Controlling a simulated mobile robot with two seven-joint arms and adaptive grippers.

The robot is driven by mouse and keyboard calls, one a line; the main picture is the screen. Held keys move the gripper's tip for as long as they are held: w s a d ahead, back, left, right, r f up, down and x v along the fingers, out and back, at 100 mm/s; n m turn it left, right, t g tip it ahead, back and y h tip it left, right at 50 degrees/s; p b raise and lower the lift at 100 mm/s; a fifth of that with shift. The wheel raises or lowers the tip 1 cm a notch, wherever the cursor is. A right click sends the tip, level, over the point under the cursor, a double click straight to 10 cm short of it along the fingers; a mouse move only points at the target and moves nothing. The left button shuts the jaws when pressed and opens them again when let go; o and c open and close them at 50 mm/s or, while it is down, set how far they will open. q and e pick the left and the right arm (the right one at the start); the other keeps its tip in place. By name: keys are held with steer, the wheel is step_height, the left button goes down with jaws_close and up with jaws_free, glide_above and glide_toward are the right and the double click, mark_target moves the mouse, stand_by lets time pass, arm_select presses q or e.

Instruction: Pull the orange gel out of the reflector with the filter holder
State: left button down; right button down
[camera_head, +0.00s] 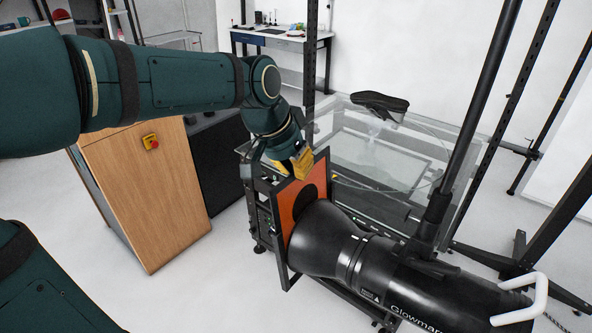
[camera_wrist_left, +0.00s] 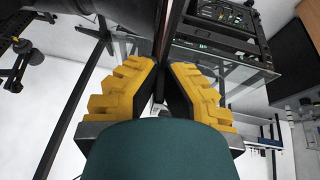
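The filter holder (camera_head: 284,246) is a thin dark upright frame around an orange gel (camera_head: 289,204). It stands at the wide mouth of the black reflector (camera_head: 325,235), which is on a lamp (camera_head: 400,285) marked "Glowmar…". My left gripper (camera_head: 301,168), with yellow fingers, reaches down to the top edge of the holder. In the left wrist view its two fingertips (camera_wrist_left: 161,67) come close together with the holder's thin edge between them, and it looks shut on it. The reflector hides part of the gel. My right gripper is not in view.
A glass-topped table (camera_head: 385,150) with a dark shoe (camera_head: 380,105) stands behind the lamp. A black stand pole (camera_head: 480,100) rises above the lamp. A wooden cabinet (camera_head: 150,200) with a red button is at left.

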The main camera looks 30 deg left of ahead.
arm_select(q)
step_height(320, 180, up, 11)
steer(key=a, duration=0.1)
stand_by(2.6)
steer(key=shift+a+r, duration=0.1)
steer(key=shift+r, duration=0.05)
